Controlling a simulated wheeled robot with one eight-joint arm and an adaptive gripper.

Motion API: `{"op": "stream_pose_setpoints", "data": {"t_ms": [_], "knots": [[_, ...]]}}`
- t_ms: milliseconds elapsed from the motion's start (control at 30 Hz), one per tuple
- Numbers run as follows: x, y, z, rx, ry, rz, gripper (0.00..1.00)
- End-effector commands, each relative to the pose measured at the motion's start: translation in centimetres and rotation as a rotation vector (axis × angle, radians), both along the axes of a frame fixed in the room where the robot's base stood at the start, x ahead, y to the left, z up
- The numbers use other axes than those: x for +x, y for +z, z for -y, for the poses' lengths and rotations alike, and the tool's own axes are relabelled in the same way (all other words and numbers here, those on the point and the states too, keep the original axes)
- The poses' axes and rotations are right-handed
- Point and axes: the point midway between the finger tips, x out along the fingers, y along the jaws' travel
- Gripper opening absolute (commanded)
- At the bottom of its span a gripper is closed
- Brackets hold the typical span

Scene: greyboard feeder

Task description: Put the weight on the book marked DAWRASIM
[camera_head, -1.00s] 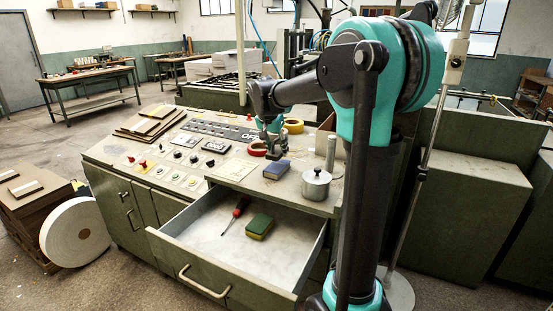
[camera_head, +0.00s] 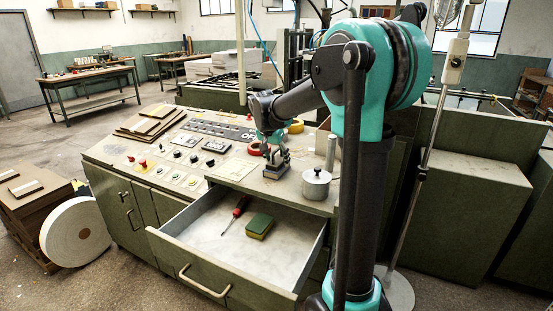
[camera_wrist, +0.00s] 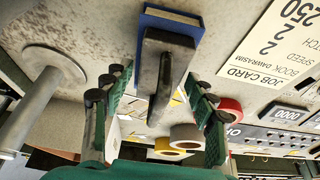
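The weight (camera_wrist: 174,45) is a dark grey block with an upright handle. It appears to sit on the blue book (camera_wrist: 185,18), covering much of it. In the head view, the weight (camera_head: 277,162) shows over the book, near the back of the open drawer. My gripper (camera_wrist: 160,82) is open, with a finger on each side of the weight's handle and visible gaps to it. In the head view, my gripper (camera_head: 272,146) is just above the weight. No marking on the book is readable. A job card (camera_wrist: 270,55) beside it reads BOOK DAWRASIM.
A silver lidded pot (camera_head: 317,184) and an upright post (camera_head: 331,152) stand right of the book. Red tape (camera_head: 256,149) and yellow tape (camera_head: 296,126) lie behind. The open drawer (camera_head: 205,250) holds a screwdriver (camera_head: 235,212) and a sponge (camera_head: 259,226). The control panel is left.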

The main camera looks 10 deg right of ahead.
Motion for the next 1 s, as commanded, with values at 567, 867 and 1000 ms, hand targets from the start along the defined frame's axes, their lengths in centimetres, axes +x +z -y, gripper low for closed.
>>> {"op": "stream_pose_setpoints", "data": {"t_ms": [567,867,1000], "knots": [[-1.0,2.9,-0.7,0.0,0.002,0.0,0.63],[-2.8,8.6,-2.0,-0.001,0.002,0.0,0.63],[-3.4,10.3,-2.4,0.0,0.0,0.0,0.63]]}}
